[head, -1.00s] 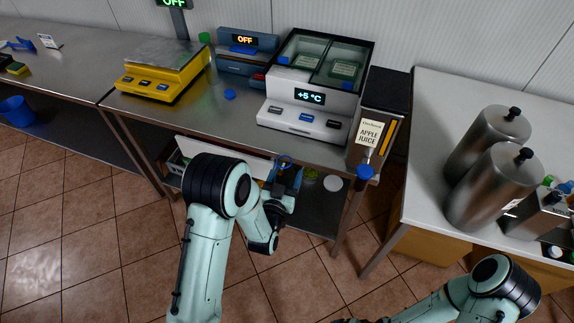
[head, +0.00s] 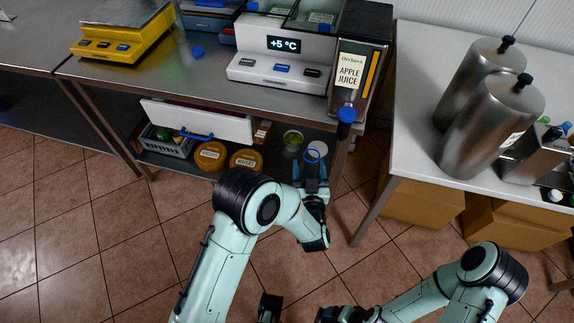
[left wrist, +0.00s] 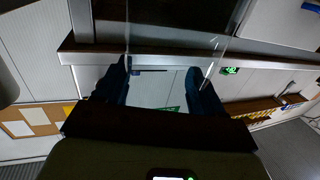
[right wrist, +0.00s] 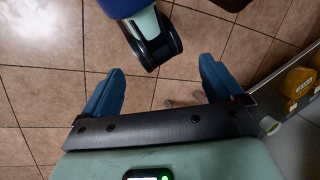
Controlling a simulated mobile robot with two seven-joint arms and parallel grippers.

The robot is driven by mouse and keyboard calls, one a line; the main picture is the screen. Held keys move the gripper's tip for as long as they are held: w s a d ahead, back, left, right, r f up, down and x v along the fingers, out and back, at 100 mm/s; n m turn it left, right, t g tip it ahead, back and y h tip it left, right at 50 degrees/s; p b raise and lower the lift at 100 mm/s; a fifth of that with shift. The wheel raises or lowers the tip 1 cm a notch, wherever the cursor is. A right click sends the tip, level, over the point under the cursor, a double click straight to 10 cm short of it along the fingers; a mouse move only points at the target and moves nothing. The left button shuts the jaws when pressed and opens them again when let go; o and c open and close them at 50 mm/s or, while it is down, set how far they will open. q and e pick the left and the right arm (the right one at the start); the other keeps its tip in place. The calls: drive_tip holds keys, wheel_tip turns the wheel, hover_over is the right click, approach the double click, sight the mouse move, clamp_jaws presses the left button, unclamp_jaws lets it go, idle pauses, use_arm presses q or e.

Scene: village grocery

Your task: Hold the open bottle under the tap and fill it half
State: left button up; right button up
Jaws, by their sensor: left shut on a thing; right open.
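The juice dispenser labelled apple juice (head: 350,72) stands at the counter's right end, its blue tap (head: 346,115) over the front edge. My left gripper (head: 311,170) is shut on a clear bottle (head: 312,157) with a blue ring at its open top. The bottle is below and left of the tap, apart from it. In the left wrist view the bottle's clear walls (left wrist: 168,60) show between the fingers; no liquid can be made out. My right gripper (right wrist: 160,85) is open and empty above the floor, low in the head view. A small blue disc (head: 197,52) lies on the counter.
A cooled display (head: 280,58) and yellow scale (head: 122,38) stand on the counter (head: 185,85). An open drawer (head: 200,121) juts below, above a shelf with yellow-lidded tubs (head: 210,155). Steel canisters (head: 490,130) stand on the right table (head: 415,110). Floor in front is clear.

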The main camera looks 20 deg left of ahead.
use_arm(q)
drive_tip(key=d+f+n+g+y+b, duration=0.1)
drive_tip(key=d+f+n+y+b, duration=0.15)
drive_tip(key=d+f+b, duration=0.35)
drive_tip(key=w+r+b, duration=0.1)
drive_tip(key=w, duration=0.8)
drive_tip(key=shift+r+b, duration=0.25)
drive_tip(key=shift+b, duration=0.15)
use_arm(e)
drive_tip(key=w+d+f+t, duration=0.2)
drive_tip(key=w+f, duration=0.4)
drive_tip(key=f, duration=0.3)
drive_tip(key=shift+d+f+h, duration=0.35)
drive_tip(key=shift+d+h, duration=0.05)
use_arm(q)
drive_tip(key=shift+d+m+y, duration=0.1)
drive_tip(key=shift+m+y, duration=0.15)
use_arm(e)
drive_tip(key=shift+w, duration=0.1)
clamp_jaws()
idle(0.6)
